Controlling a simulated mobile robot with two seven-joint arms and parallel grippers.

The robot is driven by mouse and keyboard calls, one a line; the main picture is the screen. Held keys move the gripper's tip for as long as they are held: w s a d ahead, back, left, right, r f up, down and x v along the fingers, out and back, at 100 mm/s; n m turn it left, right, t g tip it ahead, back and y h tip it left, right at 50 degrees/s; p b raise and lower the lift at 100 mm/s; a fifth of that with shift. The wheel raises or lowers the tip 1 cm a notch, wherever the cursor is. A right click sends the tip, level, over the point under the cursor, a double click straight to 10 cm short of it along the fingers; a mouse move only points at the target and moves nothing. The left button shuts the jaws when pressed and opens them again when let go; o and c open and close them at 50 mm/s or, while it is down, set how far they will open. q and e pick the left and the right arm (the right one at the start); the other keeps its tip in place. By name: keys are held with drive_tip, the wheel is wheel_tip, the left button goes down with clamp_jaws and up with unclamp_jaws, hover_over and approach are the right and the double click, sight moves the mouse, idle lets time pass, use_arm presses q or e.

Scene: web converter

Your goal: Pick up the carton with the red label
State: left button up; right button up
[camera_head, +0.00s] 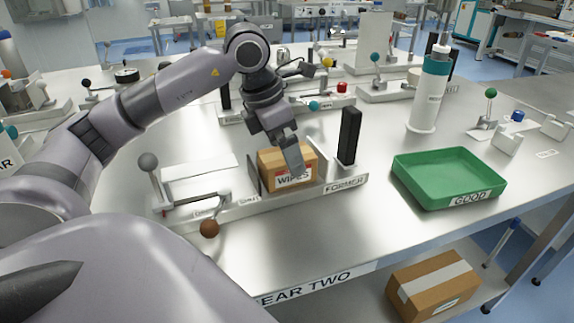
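The brown carton (272,163) sits in the metal former fixture on the steel bench, in the middle of the view. Its front bears a white label with red, reading WIPES. My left gripper (287,154) points down at the carton from above. One finger overlaps the carton's top and front in the picture. The far finger is largely hidden, so I cannot tell whether the fingers touch the carton or are closed on it. My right gripper is not in view.
The former fixture (345,186) has a black upright post (349,136) right of the carton. An empty green tray (449,178) marked GOOD lies right. A white-and-teal bottle (431,90) stands behind it.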

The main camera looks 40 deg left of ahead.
use_arm(q)
drive_tip(key=shift+f, duration=0.25)
drive_tip(key=shift+f, duration=0.15)
drive_tip(key=c, duration=1.2)
